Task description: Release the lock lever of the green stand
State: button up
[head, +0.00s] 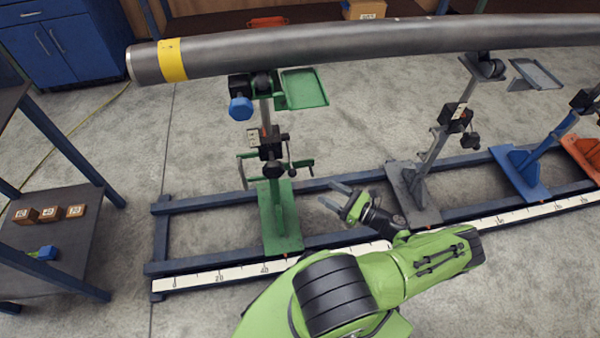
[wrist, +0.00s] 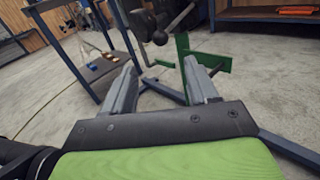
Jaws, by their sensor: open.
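The green stand (head: 281,222) stands on the blue rail frame left of my gripper, under the long pipe (head: 350,46). Midway up its post is a dark clamp block (head: 271,150) with small dark levers and a green crossbar; which lever is the lock lever is hard to tell at this size. In the wrist view a dark lever with round knobs (wrist: 160,37) and part of the green stand (wrist: 182,50) show beyond the fingers. My gripper (head: 333,195) is open and empty, right of the green post and apart from it. Its fingers also show in the wrist view (wrist: 160,66).
A grey stand (head: 412,195), a blue stand (head: 522,172) and an orange stand (head: 583,155) are along the rail to the right. A white ruler strip (head: 205,279) runs along the front rail. A shelf with small boxes (head: 50,213) is at left. Bare floor lies between.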

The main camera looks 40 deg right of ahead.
jog(key=b, duration=0.1)
send_near(289, 156)
jog(key=w+a+f, duration=0.2)
jog(key=w+a, duration=0.1)
jog(key=a, duration=0.1)
jog(key=shift+s+a, duration=0.1)
jog(key=shift+s, duration=0.05)
grip_shut()
